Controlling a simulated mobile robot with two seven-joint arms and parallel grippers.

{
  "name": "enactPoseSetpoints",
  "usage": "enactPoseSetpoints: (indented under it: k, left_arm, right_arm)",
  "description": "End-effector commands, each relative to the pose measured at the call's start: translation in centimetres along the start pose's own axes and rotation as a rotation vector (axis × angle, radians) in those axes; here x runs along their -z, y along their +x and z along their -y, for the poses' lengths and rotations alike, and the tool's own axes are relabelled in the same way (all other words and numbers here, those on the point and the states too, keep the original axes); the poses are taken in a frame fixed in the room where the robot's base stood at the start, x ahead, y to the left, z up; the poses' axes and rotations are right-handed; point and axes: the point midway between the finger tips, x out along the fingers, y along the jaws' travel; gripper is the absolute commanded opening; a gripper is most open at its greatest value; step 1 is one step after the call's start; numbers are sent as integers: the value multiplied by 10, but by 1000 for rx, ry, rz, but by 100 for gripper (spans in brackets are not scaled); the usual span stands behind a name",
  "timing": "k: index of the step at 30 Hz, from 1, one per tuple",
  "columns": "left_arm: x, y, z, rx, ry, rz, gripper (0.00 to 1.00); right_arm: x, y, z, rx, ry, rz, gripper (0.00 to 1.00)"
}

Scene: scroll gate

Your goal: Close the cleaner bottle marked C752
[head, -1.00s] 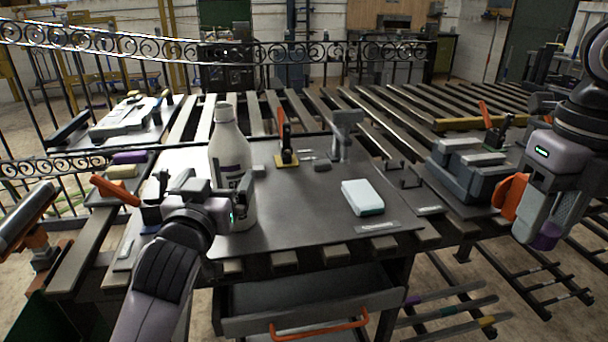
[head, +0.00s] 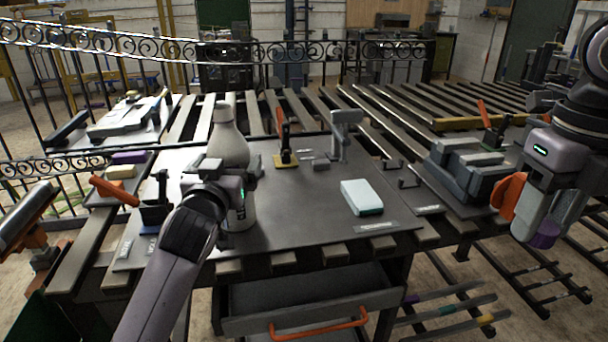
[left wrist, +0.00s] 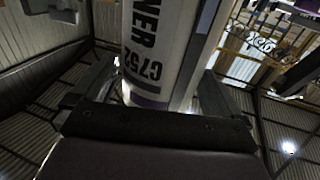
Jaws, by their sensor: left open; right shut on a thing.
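The white cleaner bottle (head: 228,146) stands upright near the left front of the dark worktop. In the left wrist view its label on the bottle (left wrist: 155,45) reads "NER" and "C752". Its narrow neck top looks pale, with no coloured cap seen. My left gripper (head: 236,182) is at the bottle's lower body, hiding the label in the head view. Its open fingers (left wrist: 150,92) lie on either side of the bottle; contact cannot be told. My right gripper (head: 536,232), at the far right and away from the bottle, is shut on a small purple piece (head: 545,236), possibly a cap.
A white-and-teal box (head: 362,197) lies right of the bottle. Behind are an orange-handled clamp (head: 282,150) and a grey post (head: 345,130). An orange-handled tool (head: 114,190) and a purple block (head: 128,157) are at left.

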Motion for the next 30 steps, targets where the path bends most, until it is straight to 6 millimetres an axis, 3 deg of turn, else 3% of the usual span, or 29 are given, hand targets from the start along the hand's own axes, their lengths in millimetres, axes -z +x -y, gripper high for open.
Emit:
enactPoseSetpoints:
  k: [6,17,23,30]
  left_arm:
    - [0,15,0,0,1,0,100]
    - [0,16,0,0,0,0,100]
    - [0,16,0,0,1,0,44]
    - [2,16,0,0,0,-4,44]
  right_arm:
    - [0,0,0,0,0,0,13]
    - [0,0,0,0,0,0,13]
    - [0,0,0,0,0,0,13]
    - [0,-1,0,0,0,0,13]
